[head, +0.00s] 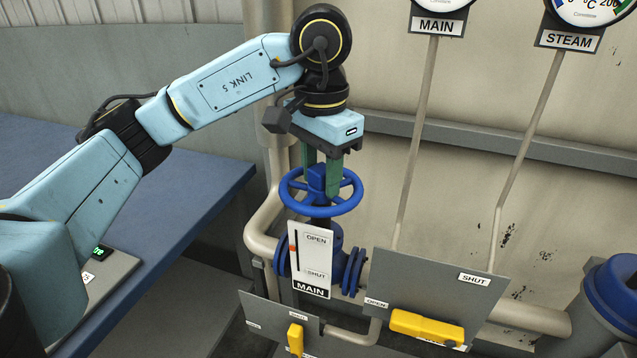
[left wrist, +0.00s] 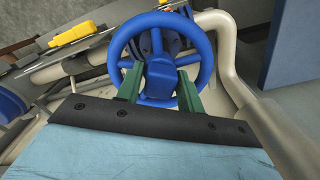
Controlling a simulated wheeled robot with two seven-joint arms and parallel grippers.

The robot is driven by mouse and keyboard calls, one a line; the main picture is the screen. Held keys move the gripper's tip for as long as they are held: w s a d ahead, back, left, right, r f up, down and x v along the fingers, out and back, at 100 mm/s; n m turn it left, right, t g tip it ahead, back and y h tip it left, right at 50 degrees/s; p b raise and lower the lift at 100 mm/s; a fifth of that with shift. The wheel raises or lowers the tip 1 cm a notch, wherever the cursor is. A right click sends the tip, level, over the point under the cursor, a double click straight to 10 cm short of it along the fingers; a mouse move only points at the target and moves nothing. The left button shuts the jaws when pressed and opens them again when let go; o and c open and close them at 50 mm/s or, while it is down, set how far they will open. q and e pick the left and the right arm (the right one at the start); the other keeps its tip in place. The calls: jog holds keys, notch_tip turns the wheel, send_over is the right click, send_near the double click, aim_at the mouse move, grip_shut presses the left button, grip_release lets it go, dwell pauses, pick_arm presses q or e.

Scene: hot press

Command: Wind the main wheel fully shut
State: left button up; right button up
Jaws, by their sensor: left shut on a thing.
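The blue main wheel (head: 345,207) lies roughly level on top of its blue valve, in the middle of the head view. It also fills the upper middle of the left wrist view (left wrist: 204,47). My left gripper (head: 324,175) points down from above, its green fingers shut on the wheel's hub, one on either side. The fingers also show in the left wrist view (left wrist: 160,92). The white MAIN plate (head: 310,262) in front of the valve has a slot marked OPEN at the top and SHUT at the bottom.
A grey panel with a yellow lever (head: 426,327) stands right of the valve. A smaller yellow lever (head: 295,338) is at the lower left. Pipes run behind, below MAIN and STEAM gauges. A blue table (head: 180,240) is at left, and a blue wheel or cap (head: 612,290) at far right.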

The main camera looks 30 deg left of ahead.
pick_arm(q)
jog(key=o, duration=0.8)
